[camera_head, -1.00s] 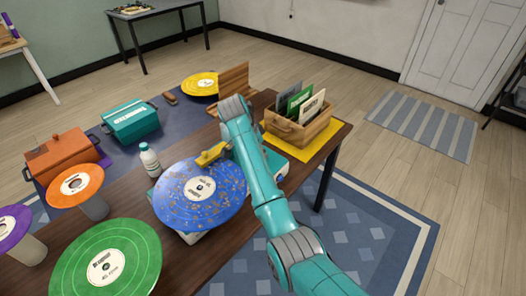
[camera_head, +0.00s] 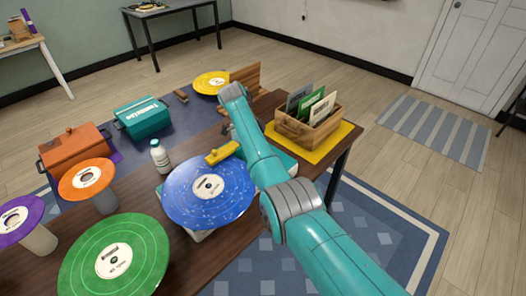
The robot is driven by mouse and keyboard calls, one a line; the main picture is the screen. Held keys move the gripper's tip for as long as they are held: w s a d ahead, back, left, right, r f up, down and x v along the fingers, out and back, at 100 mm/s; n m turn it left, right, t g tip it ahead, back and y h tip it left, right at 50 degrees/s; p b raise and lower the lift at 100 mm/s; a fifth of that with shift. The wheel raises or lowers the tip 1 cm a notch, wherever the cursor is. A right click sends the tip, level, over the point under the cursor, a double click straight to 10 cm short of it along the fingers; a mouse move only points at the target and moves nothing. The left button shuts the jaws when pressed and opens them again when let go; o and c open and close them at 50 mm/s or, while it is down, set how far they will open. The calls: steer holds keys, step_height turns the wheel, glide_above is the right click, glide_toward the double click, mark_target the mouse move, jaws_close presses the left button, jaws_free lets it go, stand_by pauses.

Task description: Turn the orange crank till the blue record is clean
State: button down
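The blue record (camera_head: 185,200) lies flat on a pale machine, part of which shows under its front edge. Its face is blue with small pale marks around a white label, and I see no brown specks on it. A yellow piece (camera_head: 222,153) reaches over its back edge. My teal arm comes from the lower right and passes over the machine's right side. The orange crank does not show either.
A green record (camera_head: 135,245), an orange record (camera_head: 87,170) and a purple record (camera_head: 15,208) are left of the machine. A white bottle (camera_head: 160,155) stands close behind the blue record. A wooden crate (camera_head: 318,131) of sleeves sits on a yellow mat (camera_head: 340,138) to the right.

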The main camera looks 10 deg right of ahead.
steer(key=shift+w, duration=0.1)
stand_by(0.3)
steer(key=c, duration=1.1)
jaws_free()
steer(key=shift+o, duration=0.2)
steer(key=v, duration=1.2)
steer(key=shift+w, duration=0.1)
